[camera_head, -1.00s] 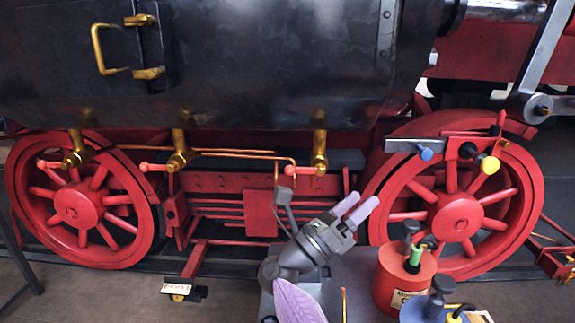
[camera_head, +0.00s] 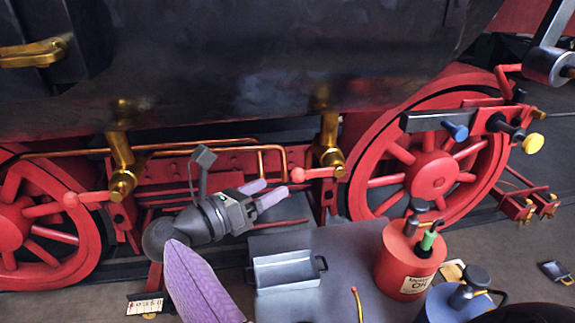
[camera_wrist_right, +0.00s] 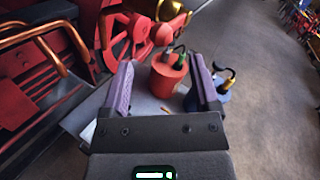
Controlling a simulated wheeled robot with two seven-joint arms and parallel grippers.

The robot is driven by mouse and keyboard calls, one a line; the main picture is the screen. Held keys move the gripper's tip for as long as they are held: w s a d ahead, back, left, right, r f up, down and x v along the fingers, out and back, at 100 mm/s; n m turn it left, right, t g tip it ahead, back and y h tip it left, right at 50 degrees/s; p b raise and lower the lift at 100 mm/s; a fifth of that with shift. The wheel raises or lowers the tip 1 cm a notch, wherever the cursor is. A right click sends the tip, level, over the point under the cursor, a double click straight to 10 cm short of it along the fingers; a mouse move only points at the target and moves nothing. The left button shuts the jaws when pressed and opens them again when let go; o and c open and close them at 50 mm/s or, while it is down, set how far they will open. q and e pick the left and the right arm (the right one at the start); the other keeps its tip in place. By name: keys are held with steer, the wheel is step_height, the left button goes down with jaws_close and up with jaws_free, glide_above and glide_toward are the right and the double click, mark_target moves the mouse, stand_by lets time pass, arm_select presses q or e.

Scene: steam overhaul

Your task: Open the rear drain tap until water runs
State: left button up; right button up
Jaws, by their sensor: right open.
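Two brass drain taps hang under the dark boiler-like body in the head view: a left one (camera_head: 122,168) and a right one (camera_head: 330,150). A red ball-ended lever (camera_head: 318,173) juts left from the right tap, roughly level. Another red lever (camera_head: 88,198) juts left from the left tap. I cannot tell which tap is the rear one. No running water shows. My right gripper (camera_head: 273,187) is open and empty, its purple fingers pointing right, just left of and slightly below the right lever's ball. The wrist view shows the fingers apart. My left gripper is not in view.
Red spoked wheels (camera_head: 432,175) flank the taps, with copper pipes (camera_head: 200,147) between them. Open floor lies right in the wrist view.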

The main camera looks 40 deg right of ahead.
mark_target(292, 179)
steer(key=d, duration=0.7)
steer(key=shift+d, duration=0.2)
steer(key=shift+s, duration=0.1)
jaws_close()
